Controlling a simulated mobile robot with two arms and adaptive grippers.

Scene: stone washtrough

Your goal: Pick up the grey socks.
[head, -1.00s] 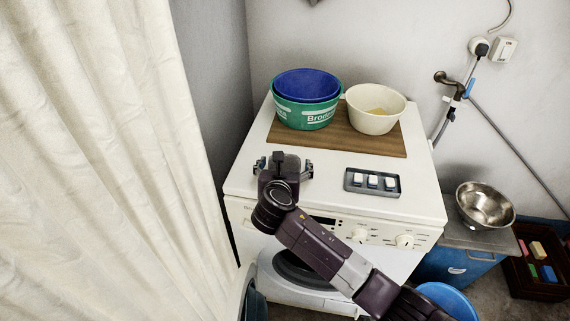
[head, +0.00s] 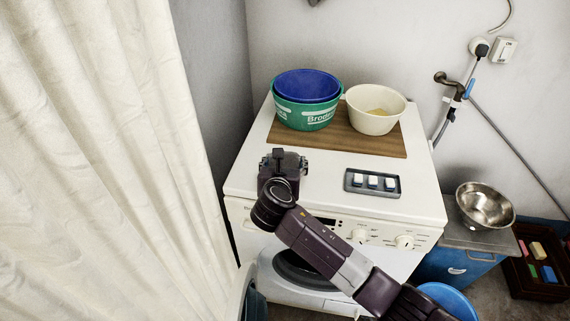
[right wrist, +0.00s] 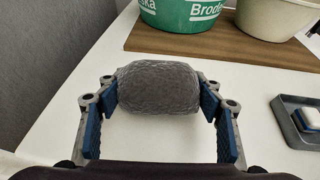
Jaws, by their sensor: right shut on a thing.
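The grey socks (right wrist: 158,87) are a rolled bundle with a textured surface, seen in the right wrist view between my right gripper's fingers. My right gripper (right wrist: 160,100) is shut on them, with a blue-padded finger touching each end. In the head view, my right gripper (head: 284,160) is over the left part of the washing machine's white top (head: 325,172), and its own body hides most of the socks. I cannot tell whether the socks still touch the top. My left gripper is not in view.
A green tub (head: 306,117) with a blue basin (head: 306,84) in it and a cream bowl (head: 375,108) stand on a brown board (head: 350,141) behind the gripper. A grey tray (head: 372,182) with several white bars lies to the right. A cream curtain (head: 110,160) hangs at left.

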